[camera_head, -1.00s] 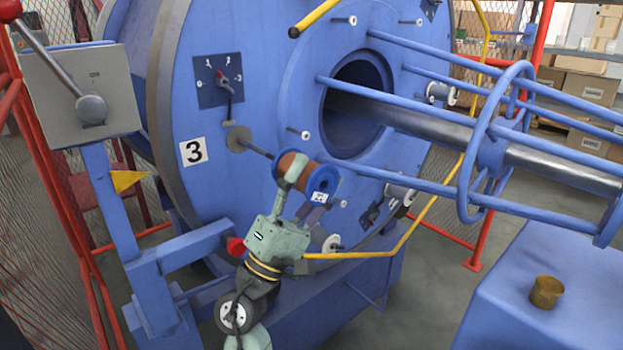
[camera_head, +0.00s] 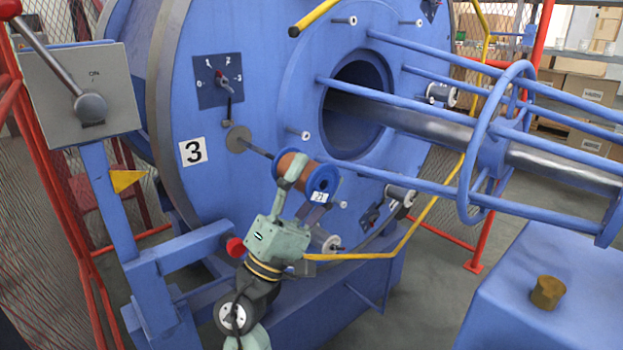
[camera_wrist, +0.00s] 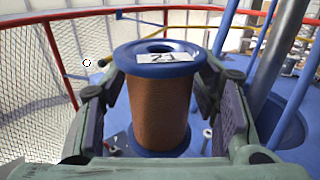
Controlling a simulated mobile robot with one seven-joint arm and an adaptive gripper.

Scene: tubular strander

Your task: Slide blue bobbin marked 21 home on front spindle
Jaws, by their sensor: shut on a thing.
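The blue bobbin (camera_head: 322,181), wound with copper-brown wire, has a white label marked 21 on its outer flange. It also shows in the wrist view (camera_wrist: 158,105), between my two fingers. My gripper (camera_head: 290,180) is shut on it around the wound part. The front spindle (camera_head: 257,149) is a thin grey rod standing out from a round grey disc (camera_head: 238,139) on the blue drum face. Bare rod shows between the disc and the bobbin's inner flange. The bobbin looks in line with the rod; whether the rod is inside its bore is hidden.
Blue bars (camera_head: 420,180) and a cage ring (camera_head: 480,150) extend right. A grey switch box (camera_head: 75,90) stands left. A yellow tube (camera_head: 375,255) runs below the bobbin.

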